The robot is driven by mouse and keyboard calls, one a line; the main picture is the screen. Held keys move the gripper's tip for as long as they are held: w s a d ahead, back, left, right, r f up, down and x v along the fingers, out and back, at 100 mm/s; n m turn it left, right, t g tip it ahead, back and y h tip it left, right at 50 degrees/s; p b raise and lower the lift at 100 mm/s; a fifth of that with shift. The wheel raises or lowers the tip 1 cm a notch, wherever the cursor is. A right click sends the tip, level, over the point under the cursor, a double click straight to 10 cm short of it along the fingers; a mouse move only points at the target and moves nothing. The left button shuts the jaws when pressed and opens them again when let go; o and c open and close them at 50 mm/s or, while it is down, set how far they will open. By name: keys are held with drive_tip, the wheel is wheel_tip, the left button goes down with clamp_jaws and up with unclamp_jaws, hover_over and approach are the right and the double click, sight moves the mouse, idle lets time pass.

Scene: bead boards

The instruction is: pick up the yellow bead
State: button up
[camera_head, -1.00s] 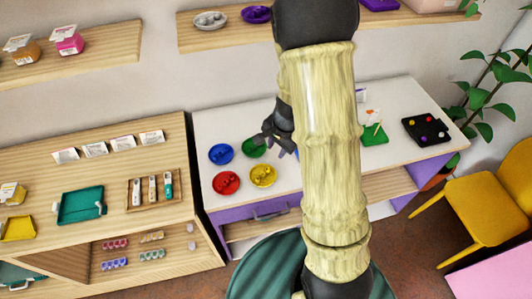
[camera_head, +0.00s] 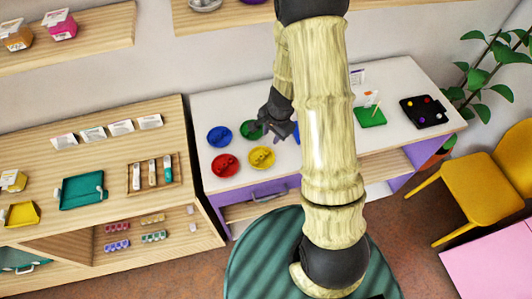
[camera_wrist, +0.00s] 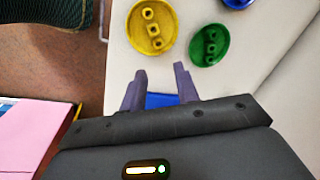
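A yellow dish (camera_head: 261,157) stands on the white table, and it also shows at the top of the wrist view (camera_wrist: 135,32). Several small yellow beads (camera_wrist: 152,29) with holes lie in a row in it. My gripper (camera_head: 273,134) is above the table, just behind and to the right of the yellow dish in the head view. In the wrist view its two fingers (camera_wrist: 160,72) are apart with nothing held between them. A blue surface (camera_wrist: 160,100) shows below them. Another small yellow spot (camera_head: 409,102) is on the black board (camera_head: 432,124).
A green dish (camera_head: 252,130) with beads is close beside my gripper. A blue dish (camera_head: 219,137) and a red dish (camera_head: 225,166) stand left of it. A green board (camera_head: 371,117) lies right of my arm. A shelf hangs behind.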

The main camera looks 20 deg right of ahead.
hover_over(266, 153)
drive_tip(key=d, duration=0.1)
wheel_tip(266, 153, down, 6)
drive_tip(key=shift+r+b, duration=0.2)
drive_tip(key=shift+b, duration=0.25)
drive_tip(key=shift+f, duration=0.1)
drive_tip(key=f, duration=0.4)
drive_tip(key=shift+w+a+f, duration=0.15)
drive_tip(key=shift+a+f, duration=0.15)
drive_tip(key=shift+f, duration=0.1)
drive_tip(key=shift+f, duration=0.15)
